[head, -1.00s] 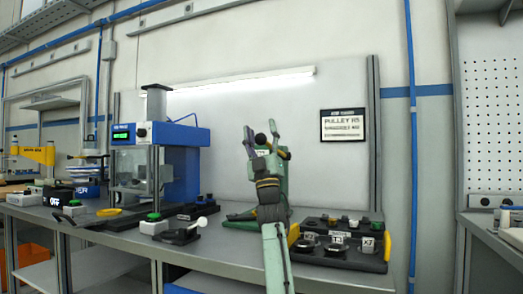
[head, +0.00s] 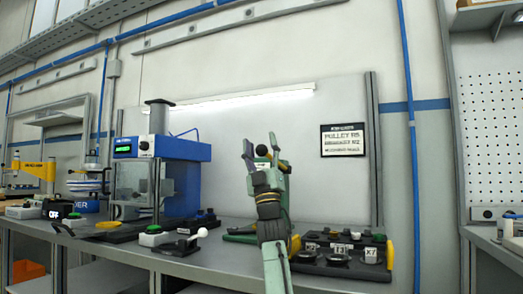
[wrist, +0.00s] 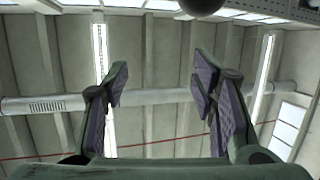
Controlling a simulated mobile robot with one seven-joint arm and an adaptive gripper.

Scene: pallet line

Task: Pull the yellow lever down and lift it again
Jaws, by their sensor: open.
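My gripper (head: 262,150) points upward in front of the white back panel, above the bench. In the wrist view my gripper (wrist: 165,90) has its two fingers wide apart with nothing between them. A dark ball (head: 262,150) shows close by the fingers in the head view. A dark ball (wrist: 202,5) also shows at the top edge of the wrist view, beyond the fingers. Part of a green base (head: 240,234) shows behind my arm; what stands on it is mostly hidden. I cannot clearly make out a yellow lever; my arm may cover it.
A black tray with yellow handles (head: 389,254) and labelled parts stands right of my arm. A blue-topped machine (head: 180,150) stands left, with a white-knobbed black device (head: 180,246) before it. A yellow-armed machine (head: 35,169) is far left. A sign (head: 343,140) hangs behind.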

